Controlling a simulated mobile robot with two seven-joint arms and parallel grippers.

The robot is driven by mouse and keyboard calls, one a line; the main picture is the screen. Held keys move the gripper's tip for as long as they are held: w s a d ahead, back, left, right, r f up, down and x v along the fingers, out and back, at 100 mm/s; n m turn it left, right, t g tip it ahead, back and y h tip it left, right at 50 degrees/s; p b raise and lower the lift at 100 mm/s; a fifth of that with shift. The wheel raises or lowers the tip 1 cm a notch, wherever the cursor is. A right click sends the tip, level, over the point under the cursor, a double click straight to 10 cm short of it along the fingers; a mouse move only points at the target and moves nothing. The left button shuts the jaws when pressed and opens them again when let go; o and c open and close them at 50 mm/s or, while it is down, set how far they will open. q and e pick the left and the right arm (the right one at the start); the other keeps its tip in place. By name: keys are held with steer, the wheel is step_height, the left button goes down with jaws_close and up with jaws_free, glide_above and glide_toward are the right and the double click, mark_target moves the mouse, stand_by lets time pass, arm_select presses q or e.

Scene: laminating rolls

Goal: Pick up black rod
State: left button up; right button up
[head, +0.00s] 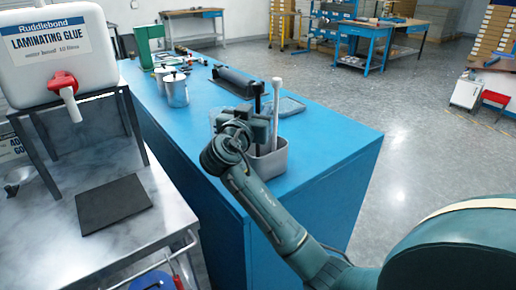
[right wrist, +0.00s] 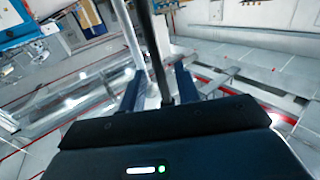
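A thin black rod (head: 257,104) stands upright in a grey open container (head: 272,167) on the blue bench, beside a white rod (head: 276,100). My right gripper (head: 248,128) is at the rods, above the container, and partly hides the black rod. In the right wrist view the two fingers (right wrist: 158,88) are spread apart. The black rod (right wrist: 156,50) runs between them with space on the sides, and the white rod (right wrist: 132,42) passes close to the left finger. Whether the gripper touches either rod I cannot tell. My left gripper is not in view.
The blue bench (head: 335,140) also holds a black roller (head: 238,82), a metal can (head: 176,90) and small tools. A white glue container (head: 60,50) stands on a rack over the metal table at left. The bench's right end is clear.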

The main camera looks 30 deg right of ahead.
steer(key=shift+w+d, duration=0.5)
steer(key=shift+d, duration=0.05)
steer(key=shift+c, duration=0.3)
jaws_close()
